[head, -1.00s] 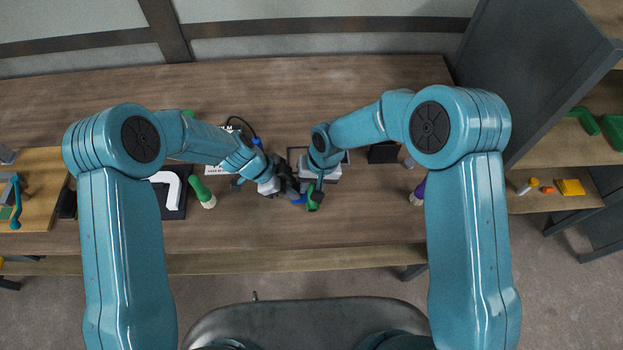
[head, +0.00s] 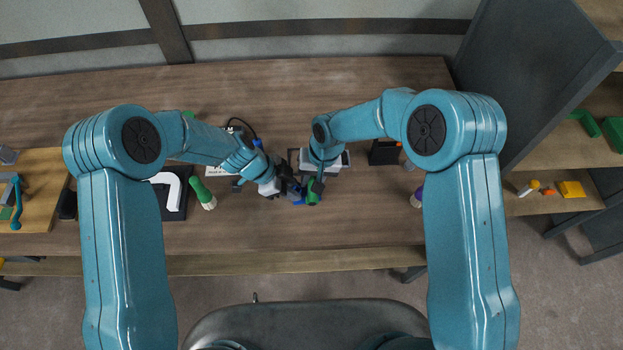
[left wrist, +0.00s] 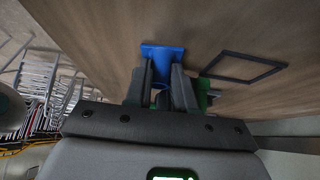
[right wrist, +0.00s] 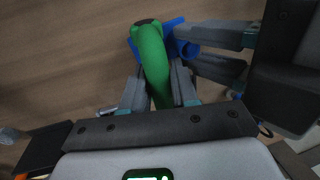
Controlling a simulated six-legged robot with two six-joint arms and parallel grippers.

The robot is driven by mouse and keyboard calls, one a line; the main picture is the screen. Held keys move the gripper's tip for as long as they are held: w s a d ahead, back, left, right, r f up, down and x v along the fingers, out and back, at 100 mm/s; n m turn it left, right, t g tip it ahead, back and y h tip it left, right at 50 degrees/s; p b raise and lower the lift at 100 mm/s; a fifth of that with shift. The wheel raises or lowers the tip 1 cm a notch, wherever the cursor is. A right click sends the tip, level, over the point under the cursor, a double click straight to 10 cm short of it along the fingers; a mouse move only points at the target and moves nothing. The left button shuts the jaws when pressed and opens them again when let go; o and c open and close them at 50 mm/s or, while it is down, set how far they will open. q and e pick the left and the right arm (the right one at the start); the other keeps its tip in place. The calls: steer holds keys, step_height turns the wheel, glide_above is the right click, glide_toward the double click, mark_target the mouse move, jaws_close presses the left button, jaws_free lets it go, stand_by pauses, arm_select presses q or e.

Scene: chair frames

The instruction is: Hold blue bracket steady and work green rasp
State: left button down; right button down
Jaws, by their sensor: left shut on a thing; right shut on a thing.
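The blue bracket (left wrist: 163,60) stands between the fingers of my left gripper (left wrist: 160,92), which is shut on it. In the head view a bit of the bracket (head: 297,201) shows by the left gripper (head: 287,190). The green rasp (right wrist: 152,62) is held in my right gripper (right wrist: 158,92), which is shut on its thick handle. The rasp's far end lies against or just over the bracket (right wrist: 174,34); I cannot tell whether they touch. In the head view the rasp (head: 312,192) is mostly under the right gripper.
A dark square outline (left wrist: 243,67) lies on the table beside the bracket. A green-handled tool (head: 203,192) and a dark board with a white hooked shape (head: 172,188) lie to the left. A black block (head: 384,152) lies to the right.

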arm_select(q)
steer(key=shift+s+f, duration=0.15)
arm_select(e)
steer(key=v, duration=0.3)
steer(key=shift+a+r, duration=0.35)
arm_select(q)
steer(key=c, duration=0.9)
jaws_free()
steer(key=shift+w, duration=0.2)
steer(key=shift+a+r, duration=0.1)
steer(key=shift+r, duration=0.1)
steer(key=v, duration=1.1)
steer(key=shift+a+r, duration=0.2)
steer(key=shift+r, duration=0.1)
steer(key=shift+s, duration=0.15)
arm_select(e)
steer(key=shift+s, duration=0.15)
